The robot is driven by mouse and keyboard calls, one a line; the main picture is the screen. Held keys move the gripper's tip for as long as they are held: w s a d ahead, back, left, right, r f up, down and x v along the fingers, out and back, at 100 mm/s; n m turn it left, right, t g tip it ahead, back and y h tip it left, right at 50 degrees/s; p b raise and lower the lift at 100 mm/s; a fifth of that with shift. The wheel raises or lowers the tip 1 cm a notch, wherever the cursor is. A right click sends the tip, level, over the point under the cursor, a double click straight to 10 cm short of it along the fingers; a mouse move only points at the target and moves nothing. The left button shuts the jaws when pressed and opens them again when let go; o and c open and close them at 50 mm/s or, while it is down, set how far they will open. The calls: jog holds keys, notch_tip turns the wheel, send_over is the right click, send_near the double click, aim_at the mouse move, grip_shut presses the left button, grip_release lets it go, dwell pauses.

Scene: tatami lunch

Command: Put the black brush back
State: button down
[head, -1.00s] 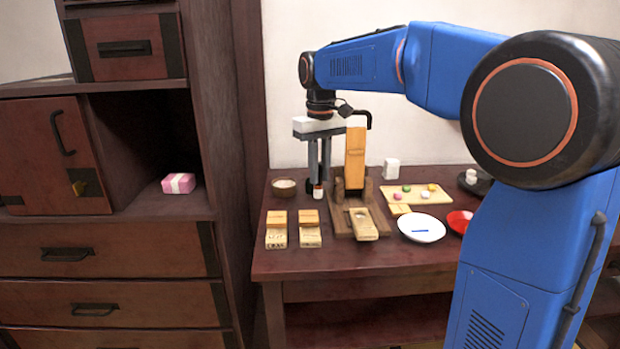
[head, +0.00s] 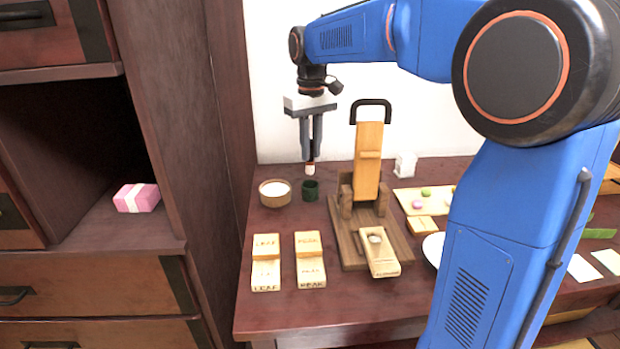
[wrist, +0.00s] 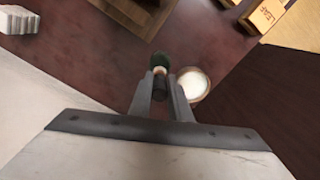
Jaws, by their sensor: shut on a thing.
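My gripper (head: 311,150) points down and is shut on the black brush. The brush (head: 310,168) hangs upright between the fingers, with a pale tip at the bottom and a reddish band above it. A small dark green cup (head: 310,190) stands on the table just below the tip. In the wrist view, the brush (wrist: 160,84) shows dark between the fingertips, and its pale tip overlaps the green cup (wrist: 161,58). The tip looks above the cup; the exact gap is hard to tell.
A bowl of white stuff (head: 275,192) stands close left of the cup. A wooden stand with a tilted board (head: 368,160) and black handle is close right. Wooden label blocks (head: 310,262) lie in front. A dark cabinet wall (head: 190,150) rises at left.

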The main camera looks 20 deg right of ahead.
aim_at(311, 164)
jog(key=shift+f, duration=3.7)
jog(key=c, duration=1.6)
grip_release()
jog(key=shift+f, duration=0.1)
jog(key=shift+c, duration=0.2)
notch_tip(311, 164, up, 12)
jog(key=shift+r, duration=0.15)
jog(key=shift+s, duration=0.1)
